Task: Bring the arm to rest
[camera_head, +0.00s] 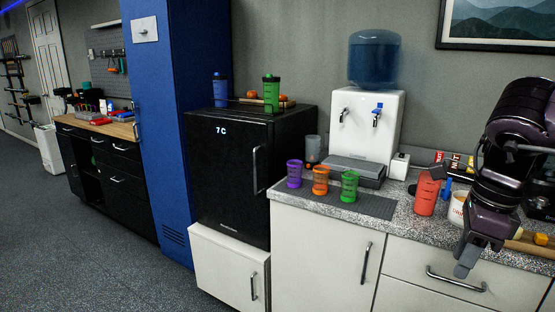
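My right arm comes in at the right edge, dark and glossy. My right gripper (468,262) hangs down in front of the counter's front edge, over the drawer front. Its grey fingertips overlap in this view, so whether they are open or shut does not show. Nothing is seen hanging from them. My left gripper is not in view.
A black fridge (228,180) stands left. Floor is clear at left.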

